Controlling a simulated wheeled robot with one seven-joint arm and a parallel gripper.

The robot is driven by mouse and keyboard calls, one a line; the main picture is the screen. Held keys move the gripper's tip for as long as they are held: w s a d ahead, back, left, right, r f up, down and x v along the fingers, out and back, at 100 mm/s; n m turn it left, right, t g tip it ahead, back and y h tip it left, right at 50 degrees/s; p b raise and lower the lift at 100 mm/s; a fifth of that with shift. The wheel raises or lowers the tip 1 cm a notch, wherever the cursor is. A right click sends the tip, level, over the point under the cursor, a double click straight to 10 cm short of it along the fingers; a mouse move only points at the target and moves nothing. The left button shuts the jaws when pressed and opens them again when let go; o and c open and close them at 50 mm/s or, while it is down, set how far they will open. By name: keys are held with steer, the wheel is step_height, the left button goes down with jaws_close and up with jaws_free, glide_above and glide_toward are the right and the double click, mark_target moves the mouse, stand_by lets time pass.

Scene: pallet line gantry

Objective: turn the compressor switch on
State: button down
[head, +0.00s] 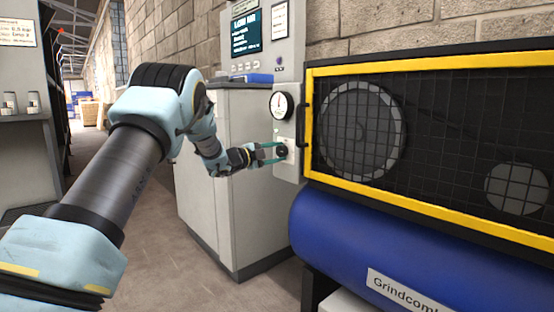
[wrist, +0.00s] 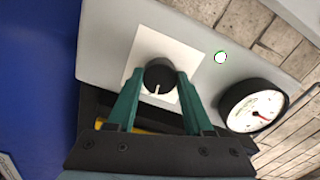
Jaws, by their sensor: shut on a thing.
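The compressor switch is a round black knob (wrist: 158,77) with a white pointer line, on a white square plate (wrist: 150,48) on a grey panel. In the wrist view its pointer line points toward the bottom of the picture. My gripper (wrist: 157,82) has its two green fingers on either side of the knob and is shut on it. In the head view my gripper (head: 279,152) reaches the panel from the left, and the knob (head: 283,151) is partly hidden by the fingers. The compressor (head: 350,235) has a blue tank below a yellow-framed mesh guard (head: 430,64).
A pressure gauge (head: 282,105) sits above the switch. A small round white light with a green rim (wrist: 221,57) is on the panel. A grey cabinet (head: 215,180) with a control screen stands behind my gripper. A dark handle (head: 303,125) is on the guard frame's left side.

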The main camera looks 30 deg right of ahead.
steer(key=shift+f+m+b, duration=0.15)
steer(key=shift+m+b, duration=0.2)
steer(key=shift+m, duration=0.25)
steer(key=shift+c, duration=1.5)
jaws_free()
steer(key=s+a+p, duration=0.2)
steer(key=a, duration=0.8)
steer(key=shift+a, duration=0.35)
